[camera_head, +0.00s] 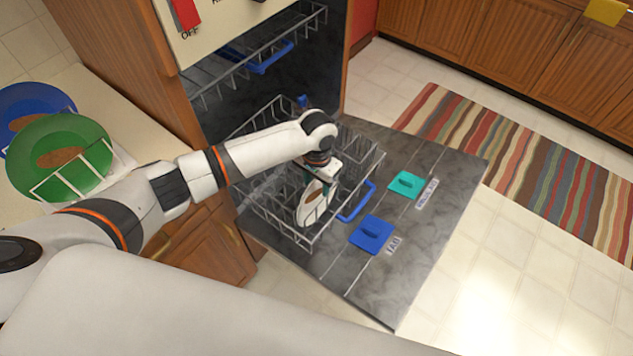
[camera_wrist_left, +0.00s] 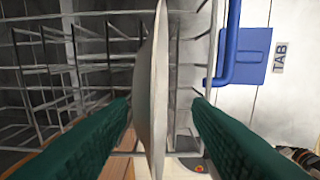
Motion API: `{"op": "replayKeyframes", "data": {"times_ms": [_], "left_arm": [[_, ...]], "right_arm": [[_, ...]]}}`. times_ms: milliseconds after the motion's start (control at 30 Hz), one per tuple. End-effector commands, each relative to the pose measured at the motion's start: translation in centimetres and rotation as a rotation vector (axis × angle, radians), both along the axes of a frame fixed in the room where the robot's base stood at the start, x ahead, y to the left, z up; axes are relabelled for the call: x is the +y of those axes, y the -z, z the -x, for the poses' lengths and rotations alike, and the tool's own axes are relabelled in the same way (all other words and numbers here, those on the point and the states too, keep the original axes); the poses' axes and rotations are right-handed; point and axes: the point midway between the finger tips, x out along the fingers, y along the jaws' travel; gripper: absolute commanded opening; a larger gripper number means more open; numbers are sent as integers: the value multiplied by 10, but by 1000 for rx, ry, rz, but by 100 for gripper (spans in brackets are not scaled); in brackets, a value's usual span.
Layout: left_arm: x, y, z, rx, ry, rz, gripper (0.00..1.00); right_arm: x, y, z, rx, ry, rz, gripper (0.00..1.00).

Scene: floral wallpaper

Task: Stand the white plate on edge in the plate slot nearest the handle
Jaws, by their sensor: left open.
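The white plate (camera_head: 305,212), with a brown mark on its face, stands on edge in the lower dishwasher rack (camera_head: 300,238), toward the end with the blue handle (camera_head: 358,203). In the left wrist view the plate (camera_wrist_left: 152,80) shows edge-on and nearly upright between rack wires. My left gripper (camera_head: 322,180) is over the plate. Its two green fingers (camera_wrist_left: 160,102) are open, one on each side of the plate, with a visible gap on both sides. The plate's lower edge and exact slot are hard to make out. My right gripper is not in view.
The open dishwasher door (camera_head: 440,170) carries a blue tab lid (camera_head: 372,235) and a teal lid (camera_head: 406,184). An upper rack (camera_head: 240,70) is above. A green plate (camera_head: 85,135) and a blue plate (camera_head: 30,100) stand on the left counter. A striped rug (camera_head: 540,165) lies right.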

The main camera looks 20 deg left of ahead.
Motion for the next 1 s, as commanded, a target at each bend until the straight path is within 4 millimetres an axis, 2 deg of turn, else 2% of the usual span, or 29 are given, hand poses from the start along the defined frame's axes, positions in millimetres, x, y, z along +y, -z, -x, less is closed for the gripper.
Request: {"op": "replayKeyframes", "data": {"times_ms": [300, 500, 700, 1000], "left_arm": [[0, -66, -1, -5, 1, 2, 45], [0, -98, -1, -2, -1, 1, 45], [0, -112, -1, -1, -1, -1, 45], [0, -112, 0, -1, -1, -1, 45]], "right_arm": [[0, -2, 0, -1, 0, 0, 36], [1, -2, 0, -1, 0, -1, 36], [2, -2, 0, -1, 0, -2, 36], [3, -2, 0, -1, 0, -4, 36]]}}
